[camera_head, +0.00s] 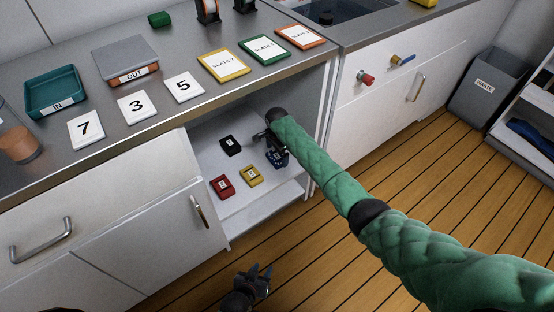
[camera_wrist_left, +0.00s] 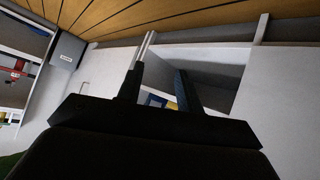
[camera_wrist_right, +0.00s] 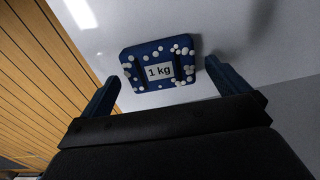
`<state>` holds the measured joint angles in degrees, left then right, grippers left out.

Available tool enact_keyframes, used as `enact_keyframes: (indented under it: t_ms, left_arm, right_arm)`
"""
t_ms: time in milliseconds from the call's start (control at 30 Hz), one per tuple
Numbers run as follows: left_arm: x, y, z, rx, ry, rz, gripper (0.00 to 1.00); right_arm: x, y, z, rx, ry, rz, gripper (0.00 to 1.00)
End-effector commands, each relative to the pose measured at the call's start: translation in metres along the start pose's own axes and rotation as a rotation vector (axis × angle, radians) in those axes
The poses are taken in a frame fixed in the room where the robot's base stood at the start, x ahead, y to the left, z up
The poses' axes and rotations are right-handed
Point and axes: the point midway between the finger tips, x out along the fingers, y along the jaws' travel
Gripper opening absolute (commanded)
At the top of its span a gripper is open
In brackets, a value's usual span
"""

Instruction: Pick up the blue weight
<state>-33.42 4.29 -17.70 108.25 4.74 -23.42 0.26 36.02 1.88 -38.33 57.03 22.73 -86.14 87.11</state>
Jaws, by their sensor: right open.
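The blue weight (camera_wrist_right: 160,70), labelled "1 kg" and dotted with white spots, lies on the white shelf inside the cabinet. In the head view the blue weight (camera_head: 278,158) is partly covered by my right gripper (camera_head: 272,145). In the right wrist view my right gripper (camera_wrist_right: 163,92) is open, with the weight ahead and between its fingers, not gripped. My left gripper (camera_head: 262,280) is low in front of the cabinet, above the floor. In the left wrist view my left gripper (camera_wrist_left: 158,85) is open and empty, its fingers pointing at the cabinet opening.
Black (camera_head: 231,145), red (camera_head: 222,187) and yellow (camera_head: 250,176) weights share the shelf (camera_head: 240,205). The cabinet's side wall (camera_head: 322,130) and the countertop edge (camera_head: 210,107) bound the opening. A closed door (camera_head: 150,220) is at left. Floor (camera_head: 330,265) in front is clear.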

Motion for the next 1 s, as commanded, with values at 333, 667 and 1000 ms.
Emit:
enact_keyframes:
  t_ms: [333,667,1000]
  left_arm:
    - [-0.002,0.004,-0.053,0.020,0.153,0.004,0.36]
    - [-0.003,0.004,-0.062,0.023,0.180,0.005,0.36]
    - [-0.003,0.004,-0.063,0.023,0.180,0.004,0.36]
  right_arm:
    - [0.020,0.000,0.000,0.000,0.001,0.000,1.00]
    - [0.023,0.000,0.000,0.000,0.000,0.000,1.00]
    - [0.023,0.000,0.000,0.000,0.000,0.000,0.43]
